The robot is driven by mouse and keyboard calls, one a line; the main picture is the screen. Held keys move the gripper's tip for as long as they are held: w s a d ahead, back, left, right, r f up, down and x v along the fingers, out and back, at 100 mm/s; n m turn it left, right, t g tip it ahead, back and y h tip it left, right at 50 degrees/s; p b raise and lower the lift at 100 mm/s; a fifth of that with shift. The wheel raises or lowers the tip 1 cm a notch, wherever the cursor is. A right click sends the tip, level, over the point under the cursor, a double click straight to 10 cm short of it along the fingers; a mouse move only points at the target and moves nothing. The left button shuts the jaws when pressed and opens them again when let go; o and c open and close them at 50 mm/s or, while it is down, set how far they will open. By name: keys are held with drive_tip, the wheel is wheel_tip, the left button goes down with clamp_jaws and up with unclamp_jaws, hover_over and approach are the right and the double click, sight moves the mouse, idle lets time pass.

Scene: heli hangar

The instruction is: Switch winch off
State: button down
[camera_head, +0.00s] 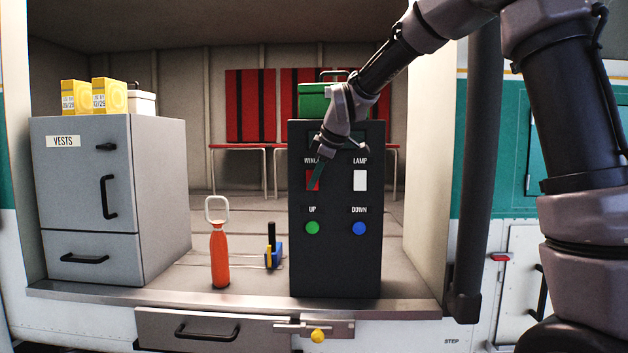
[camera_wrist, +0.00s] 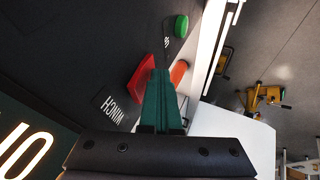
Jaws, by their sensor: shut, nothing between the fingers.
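The black control box (camera_head: 335,265) stands on the bay's front ledge. Its red winch switch (camera_head: 311,181) is at upper left under a partly hidden label. The switch also shows in the wrist view (camera_wrist: 141,80), tilted out from the panel, beside the WINCH label (camera_wrist: 112,108). My gripper (camera_head: 317,186) is shut and empty, its green fingers in front of the switch's right part. In the wrist view the fingertips (camera_wrist: 160,72) overlap the switch's edge; I cannot tell whether they touch it. A lit display (camera_wrist: 25,150) is partly visible there.
Right of the winch switch is the white lamp switch (camera_head: 360,180). Below are the green UP button (camera_head: 312,227) and blue DOWN button (camera_head: 359,228). An orange bottle (camera_head: 219,255) and grey vests cabinet (camera_head: 160,190) stand left.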

drive_tip(key=shift+r, duration=0.1)
drive_tip(key=shift+r, duration=0.85)
